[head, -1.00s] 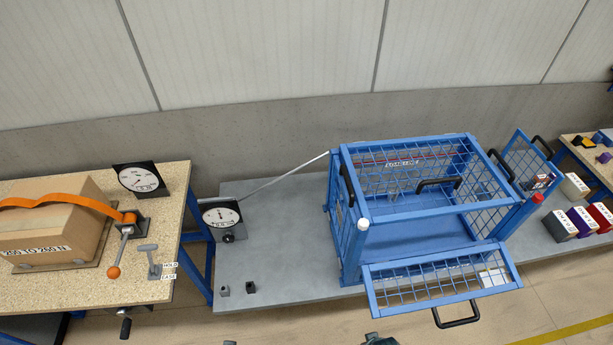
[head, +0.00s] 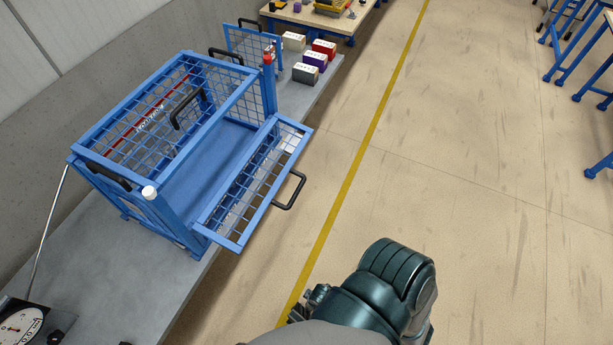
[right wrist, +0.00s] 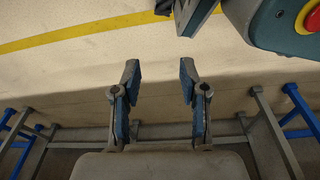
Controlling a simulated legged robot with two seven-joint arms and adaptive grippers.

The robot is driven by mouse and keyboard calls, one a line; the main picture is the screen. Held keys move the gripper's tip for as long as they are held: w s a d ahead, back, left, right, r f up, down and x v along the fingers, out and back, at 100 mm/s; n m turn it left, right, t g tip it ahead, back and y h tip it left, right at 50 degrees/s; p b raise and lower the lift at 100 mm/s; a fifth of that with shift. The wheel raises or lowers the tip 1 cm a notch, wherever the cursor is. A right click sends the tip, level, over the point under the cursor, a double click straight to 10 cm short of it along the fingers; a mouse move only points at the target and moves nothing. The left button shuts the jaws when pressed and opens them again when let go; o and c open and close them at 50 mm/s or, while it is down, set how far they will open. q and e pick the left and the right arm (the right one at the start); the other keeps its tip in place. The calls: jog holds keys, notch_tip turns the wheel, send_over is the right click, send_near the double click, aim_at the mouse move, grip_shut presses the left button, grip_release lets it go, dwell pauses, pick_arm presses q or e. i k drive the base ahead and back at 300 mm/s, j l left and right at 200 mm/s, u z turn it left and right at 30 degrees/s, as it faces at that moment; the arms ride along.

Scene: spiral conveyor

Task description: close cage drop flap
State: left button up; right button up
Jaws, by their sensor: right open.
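The blue mesh cage (head: 190,165) stands on the grey bench, its front opening uncovered. Its drop flap (head: 222,219), a blue frame with wire mesh, is folded down and sticks out past the bench edge over the floor. A black handle (head: 292,190) is on the flap's outer edge. My right arm shows at the bottom of the head view, apart from the flap. In the right wrist view my right gripper (right wrist: 158,85) is open and empty, its fingers over bare floor. My left gripper is not in view.
The grey bench (head: 165,290) runs under the cage, with a dial gauge (head: 20,322) at lower left. Clear floor (head: 440,200) with a yellow line lies right of the bench.

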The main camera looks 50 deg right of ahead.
aim_at(294, 143)
jog(key=k+l+z, duration=0.15)
jog(key=z, duration=0.3)
jog(key=l+z, duration=0.3)
jog(key=z, duration=0.15)
jog(key=j+u, duration=0.25)
jog(key=k+l, duration=0.05)
